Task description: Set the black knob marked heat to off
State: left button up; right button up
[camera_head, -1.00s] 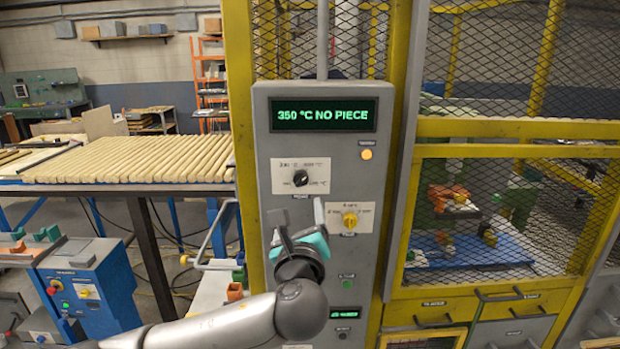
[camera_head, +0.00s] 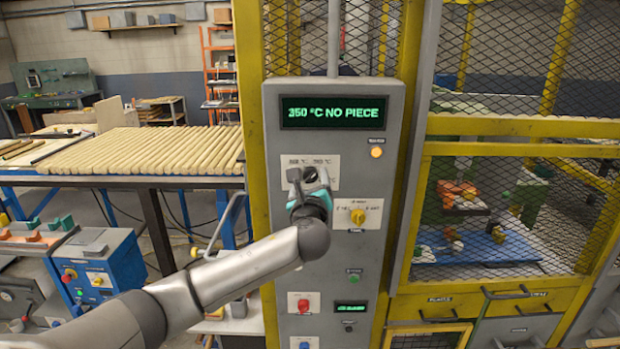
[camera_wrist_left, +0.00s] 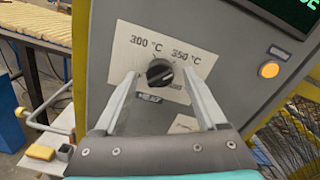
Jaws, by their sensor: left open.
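The black knob (camera_wrist_left: 160,72) sits on a pale plate (camera_wrist_left: 133,58) marked 300 °C and 350 °C, with a small dark label (camera_wrist_left: 148,98) below it. Its light mark looks turned toward the 350 side. In the head view the knob (camera_head: 311,174) is partly hidden by my left gripper (camera_head: 309,180). The left gripper (camera_wrist_left: 160,88) is open, its two fingers on either side of the knob in the wrist view; I cannot tell whether they touch it. The display (camera_head: 334,112) reads 350 °C NO PIECE. My right gripper is not in view.
A yellow knob (camera_head: 357,216) on another plate is just below right. An orange lamp (camera_head: 377,152), a green button (camera_head: 354,275) and a red knob (camera_head: 303,305) are on the same grey panel. Yellow mesh fencing (camera_head: 500,180) stands to the right.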

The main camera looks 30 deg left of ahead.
pick_arm(q)
jog(key=shift+w+a, duration=0.2)
jog(key=shift+w, duration=0.15)
jog(key=shift+c, duration=0.4)
grip_shut()
